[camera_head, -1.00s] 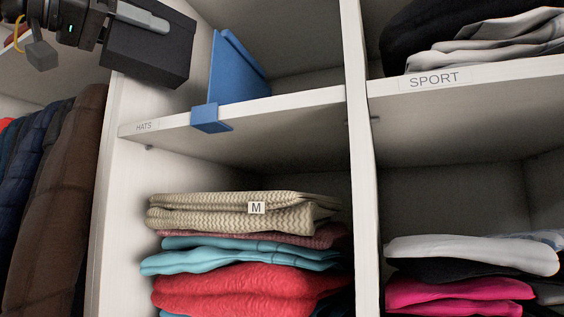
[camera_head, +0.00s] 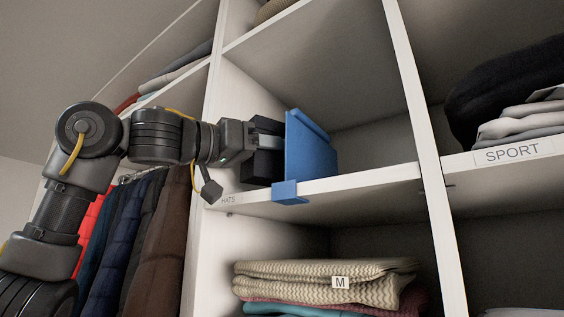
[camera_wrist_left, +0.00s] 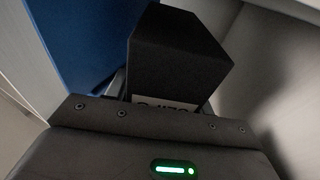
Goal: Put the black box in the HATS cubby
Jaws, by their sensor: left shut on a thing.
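The black box (camera_head: 262,166) is inside the HATS cubby, in the space left of the blue divider (camera_head: 308,148). My left gripper (camera_head: 268,140) reaches in from the left and is shut on the box. In the left wrist view the box (camera_wrist_left: 175,55) sits between the fingers, with the blue divider (camera_wrist_left: 85,40) close beside it. The HATS label (camera_head: 229,200) is on the shelf's front edge below. Whether the box touches the shelf board is hard to tell. My right gripper is not in view.
The HATS cubby is empty right of the divider. Folded clothes (camera_head: 320,280) lie in the cubby below. The SPORT shelf (camera_head: 512,153) with dark and grey clothes is at the right. Jackets (camera_head: 125,225) hang at the left, beyond the white upright panel.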

